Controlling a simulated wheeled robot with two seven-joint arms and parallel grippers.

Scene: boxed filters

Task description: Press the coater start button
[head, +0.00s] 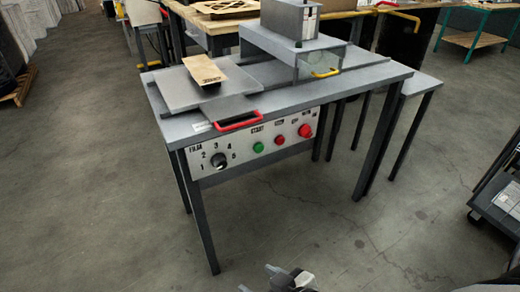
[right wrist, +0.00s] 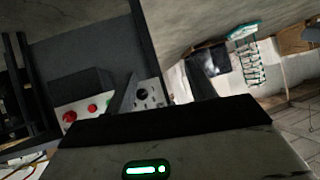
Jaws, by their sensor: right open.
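The coater (head: 350,88) is a grey table-like machine with a white control panel (head: 240,158) on its front edge. A green button (head: 258,147) sits mid-panel; a small red button (head: 279,140) and a larger red button (head: 305,131) are to its right. Their labels are too small to read surely. My right gripper (head: 259,278) is open and empty at the bottom of the head view, well apart from the panel. My left gripper is not in view.
A black dial (head: 219,161) with numbers is at the panel's left. A red handle (head: 239,121) juts out above the panel. A brown board (head: 205,70) lies on the coater's plate. A dark cart (head: 496,208) stands at right. The floor before the coater is clear.

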